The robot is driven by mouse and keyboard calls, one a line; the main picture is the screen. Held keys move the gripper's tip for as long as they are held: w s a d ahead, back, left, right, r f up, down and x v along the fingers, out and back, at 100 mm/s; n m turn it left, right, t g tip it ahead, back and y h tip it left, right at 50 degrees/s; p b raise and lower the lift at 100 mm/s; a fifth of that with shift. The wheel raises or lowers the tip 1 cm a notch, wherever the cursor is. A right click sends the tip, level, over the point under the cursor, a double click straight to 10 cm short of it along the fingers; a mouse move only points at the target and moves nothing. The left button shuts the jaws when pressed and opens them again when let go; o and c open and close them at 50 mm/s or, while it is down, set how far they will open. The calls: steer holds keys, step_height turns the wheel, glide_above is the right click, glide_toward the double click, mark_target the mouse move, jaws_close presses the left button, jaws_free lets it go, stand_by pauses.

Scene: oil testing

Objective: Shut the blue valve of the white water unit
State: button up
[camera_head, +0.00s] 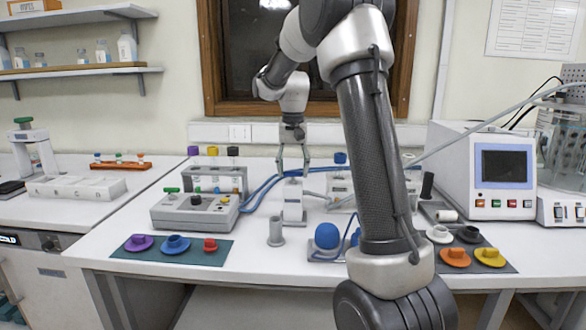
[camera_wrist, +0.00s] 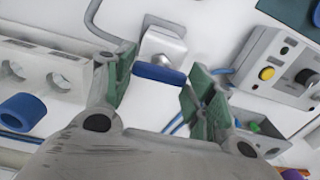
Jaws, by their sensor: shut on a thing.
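The white water unit (camera_wrist: 163,45) shows in the wrist view as a small pale block with a blue valve (camera_wrist: 158,74), a bar-shaped handle across its near end. My gripper (camera_wrist: 160,86) has its green-padded fingers at either end of the blue bar and is shut on it. A small gap seems to show at the right finger, so the exact contact is hard to see. In the head view my gripper (camera_head: 293,172) points down over the white unit (camera_head: 293,205) in the middle of the bench.
A grey control box (camera_head: 195,213) stands left of the unit, with blue hoses between. A grey cup (camera_head: 275,232) and a blue round-topped piece (camera_head: 327,236) stand in front. A white machine (camera_head: 480,170) stands at right.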

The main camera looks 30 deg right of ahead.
stand_by(0.4)
steer(key=o, duration=1)
steer(key=shift+r, duration=0.15)
step_height(320, 180, up, 12)
steer(key=shift+f, duration=0.1)
